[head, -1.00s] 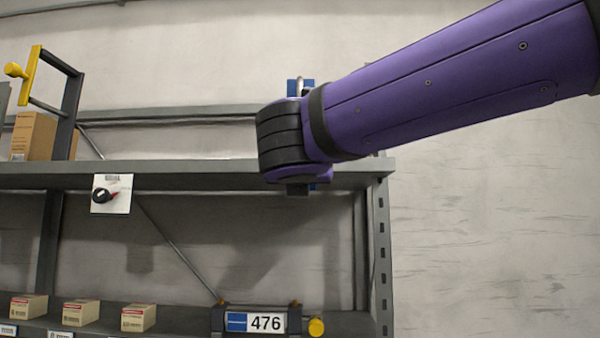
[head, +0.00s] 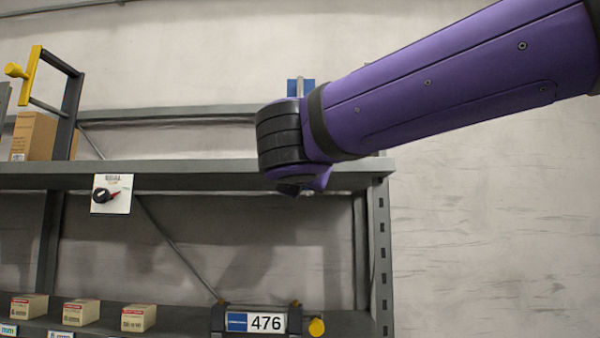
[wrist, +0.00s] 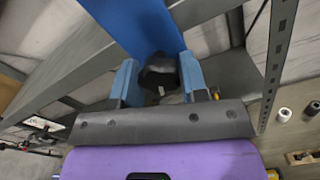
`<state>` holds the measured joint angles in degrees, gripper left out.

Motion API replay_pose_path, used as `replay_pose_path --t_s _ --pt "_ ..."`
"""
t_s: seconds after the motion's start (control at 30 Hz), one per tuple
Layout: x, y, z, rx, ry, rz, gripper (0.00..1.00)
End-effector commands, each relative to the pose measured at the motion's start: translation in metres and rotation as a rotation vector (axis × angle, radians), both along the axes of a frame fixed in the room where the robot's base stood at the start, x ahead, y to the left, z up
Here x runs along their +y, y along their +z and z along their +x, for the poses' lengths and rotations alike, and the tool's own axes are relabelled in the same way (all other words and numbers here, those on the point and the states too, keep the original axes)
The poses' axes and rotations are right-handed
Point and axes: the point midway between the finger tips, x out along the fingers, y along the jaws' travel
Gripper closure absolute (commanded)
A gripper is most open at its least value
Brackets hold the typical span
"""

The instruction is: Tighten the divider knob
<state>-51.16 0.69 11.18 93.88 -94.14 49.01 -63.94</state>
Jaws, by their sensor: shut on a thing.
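The dark divider knob (wrist: 158,79), with a small pale mark, shows in the wrist view in front of a tall blue panel (wrist: 140,25). My gripper (wrist: 158,64) has its blue fingers on either side of the knob and is shut on it. The panel's top (head: 300,87) shows above the shelf in the head view. There my purple and black wrist hides the knob and my fingers.
The grey upper shelf (head: 200,174) runs behind my wrist, with its perforated post (head: 382,255) at right. A white card with a black rotary switch (head: 103,196) hangs at left. Small boxes (head: 80,312) and a 476 sign (head: 265,322) are below.

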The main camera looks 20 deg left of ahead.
Motion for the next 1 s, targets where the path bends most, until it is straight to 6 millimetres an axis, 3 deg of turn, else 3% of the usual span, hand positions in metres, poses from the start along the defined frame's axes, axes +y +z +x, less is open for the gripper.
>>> replay_pose_path --t_s 1.0 --pt "0.0012 -0.0001 0.0001 0.227 -0.001 0.938 0.83"
